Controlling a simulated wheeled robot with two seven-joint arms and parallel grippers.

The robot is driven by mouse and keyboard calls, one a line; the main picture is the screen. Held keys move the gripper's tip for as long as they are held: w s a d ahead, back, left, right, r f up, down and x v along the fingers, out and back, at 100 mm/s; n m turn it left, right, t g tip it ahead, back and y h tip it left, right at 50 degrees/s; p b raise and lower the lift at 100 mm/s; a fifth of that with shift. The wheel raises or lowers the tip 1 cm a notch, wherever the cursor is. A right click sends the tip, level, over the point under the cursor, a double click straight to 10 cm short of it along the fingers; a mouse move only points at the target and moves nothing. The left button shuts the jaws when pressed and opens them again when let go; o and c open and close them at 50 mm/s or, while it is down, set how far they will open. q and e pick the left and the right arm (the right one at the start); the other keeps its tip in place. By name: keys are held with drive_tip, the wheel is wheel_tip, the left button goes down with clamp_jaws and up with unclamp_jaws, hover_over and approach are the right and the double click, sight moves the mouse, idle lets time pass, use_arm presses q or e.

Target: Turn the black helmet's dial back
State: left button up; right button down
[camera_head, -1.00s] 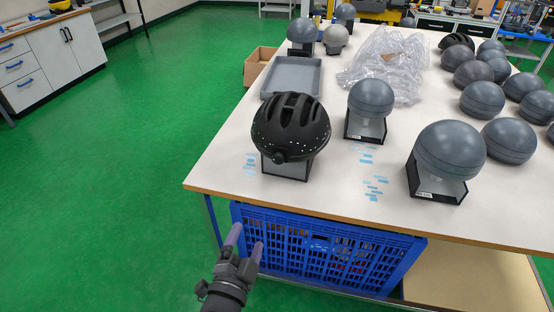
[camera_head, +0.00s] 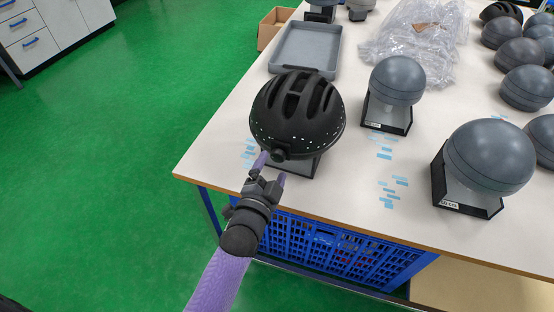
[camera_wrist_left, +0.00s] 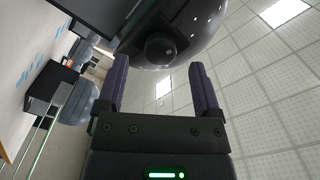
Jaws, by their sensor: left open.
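The black helmet (camera_head: 297,108) sits on a headform stand near the table's front left corner. Its round dial (camera_head: 278,154) is low on the near side of the rim. My left gripper (camera_head: 270,164) is at the dial, open, with a purple finger showing on either side just below it in the head view. In the left wrist view the dial (camera_wrist_left: 160,47) lies ahead of the open fingers (camera_wrist_left: 157,82), roughly centred between them and apart from both. The helmet's shell (camera_wrist_left: 200,22) fills the upper middle there. My right gripper is not in view.
Grey headforms on black stands (camera_head: 398,82) stand right of the helmet. A grey tray (camera_head: 307,48) and clear plastic bags (camera_head: 415,38) lie behind. A blue crate (camera_head: 340,250) is under the table (camera_head: 345,190). Green floor (camera_head: 110,170) is open at left.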

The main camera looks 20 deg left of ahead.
sight(276, 159)
use_arm(q)
drive_tip(key=shift+w+b, duration=0.3)
drive_tip(key=shift+w, duration=1.25)
clamp_jaws()
